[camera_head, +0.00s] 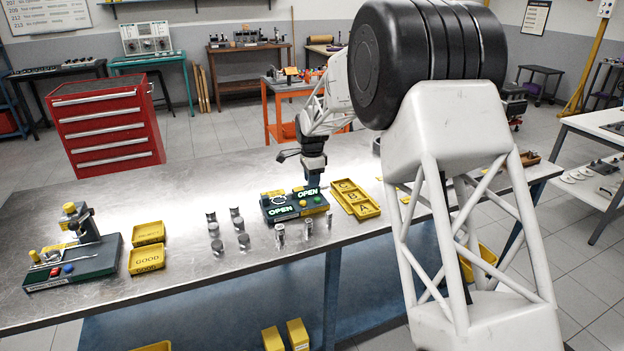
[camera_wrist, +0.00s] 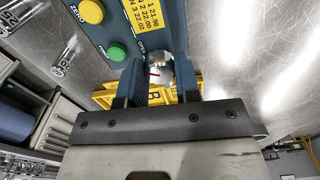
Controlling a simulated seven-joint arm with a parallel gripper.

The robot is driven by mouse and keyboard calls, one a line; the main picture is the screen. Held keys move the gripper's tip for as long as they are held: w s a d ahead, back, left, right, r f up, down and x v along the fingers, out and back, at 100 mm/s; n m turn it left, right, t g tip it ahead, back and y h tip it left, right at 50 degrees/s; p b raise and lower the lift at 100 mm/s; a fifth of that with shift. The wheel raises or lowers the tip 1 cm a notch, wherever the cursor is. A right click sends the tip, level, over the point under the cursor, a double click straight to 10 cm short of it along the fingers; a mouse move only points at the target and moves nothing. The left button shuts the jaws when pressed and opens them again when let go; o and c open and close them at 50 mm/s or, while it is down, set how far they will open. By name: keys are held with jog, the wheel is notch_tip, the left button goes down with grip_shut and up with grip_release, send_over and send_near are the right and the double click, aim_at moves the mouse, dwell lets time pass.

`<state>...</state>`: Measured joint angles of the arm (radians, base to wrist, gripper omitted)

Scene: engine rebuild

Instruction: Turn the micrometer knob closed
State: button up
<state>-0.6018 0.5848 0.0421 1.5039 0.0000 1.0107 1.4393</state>
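The micrometer station (camera_head: 296,205) is a dark box on the metal bench. My gripper (camera_head: 312,180) points down at the station's far right end. In the wrist view the box (camera_wrist: 108,28) shows a green button and a yellow label. The two fingers of my gripper (camera_wrist: 160,78) stand apart. A silvery knob-like part (camera_wrist: 159,70) with a thin red mark shows between them. Whether the fingers touch it is not clear, and in the head view my gripper hides it.
A yellow tray (camera_head: 366,211) with lettered compartments lies right of the station. Several metal cylinders (camera_head: 240,241) stand to its left and front. The bench's left back area is clear.

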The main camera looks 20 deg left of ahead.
jog(key=shift+c, duration=1.1)
jog(key=shift+n, duration=0.5)
jog(key=n, duration=0.3)
jog(key=shift+n, duration=0.4)
jog(key=n, duration=0.3)
jog(key=shift+n, duration=0.3)
jog(key=n, duration=0.3)
jog(key=shift+n, duration=0.3)
jog(key=n, duration=0.6)
jog(key=shift+a, duration=0.1)
jog(key=n, duration=0.6)
